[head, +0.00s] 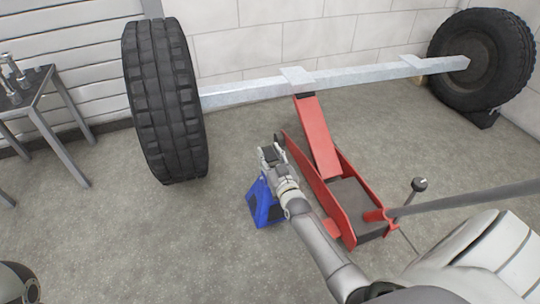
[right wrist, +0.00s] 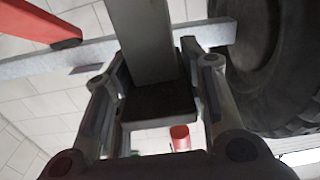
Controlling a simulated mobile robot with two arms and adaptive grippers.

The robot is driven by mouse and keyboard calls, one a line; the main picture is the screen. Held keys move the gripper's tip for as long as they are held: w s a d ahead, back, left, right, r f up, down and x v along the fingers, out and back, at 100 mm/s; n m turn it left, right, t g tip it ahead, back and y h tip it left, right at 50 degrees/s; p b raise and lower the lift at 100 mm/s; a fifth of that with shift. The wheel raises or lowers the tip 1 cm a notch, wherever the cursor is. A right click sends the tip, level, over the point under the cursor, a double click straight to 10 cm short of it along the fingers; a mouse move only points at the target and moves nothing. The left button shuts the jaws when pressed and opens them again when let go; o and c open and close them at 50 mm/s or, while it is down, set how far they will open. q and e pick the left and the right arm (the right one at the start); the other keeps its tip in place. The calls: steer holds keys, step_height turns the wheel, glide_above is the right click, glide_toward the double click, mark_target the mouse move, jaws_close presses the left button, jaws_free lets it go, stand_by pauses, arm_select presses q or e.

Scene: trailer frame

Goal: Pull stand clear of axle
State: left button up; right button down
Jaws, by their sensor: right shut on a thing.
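The blue stand (head: 264,205) is in the head view, left of the red jack and on the near side of the axle (head: 245,93). My right gripper (head: 270,156) is at the top of the stand and hides much of its upper part. In the right wrist view, its fingers (right wrist: 155,60) are on either side of a grey post (right wrist: 143,35), which appears to be the stand's column. The axle also shows behind the fingers (right wrist: 40,65). I cannot tell whether the stand's feet touch the floor. My left gripper is not seen.
The red jack (head: 318,140) reaches under the axle, its long handle (head: 465,198) running right. Tyres are at the axle's left (head: 165,105) and right (head: 485,55) ends. A grey table (head: 38,88) stands far left. The floor left of the stand is clear.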

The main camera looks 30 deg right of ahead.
steer(key=shift+f, duration=0.1)
steer(key=c, duration=0.8)
jaws_free()
steer(key=s+a, duration=0.2)
steer(key=s, duration=0.9)
steer(key=shift+s+a, duration=0.15)
steer(key=shift+s, duration=0.25)
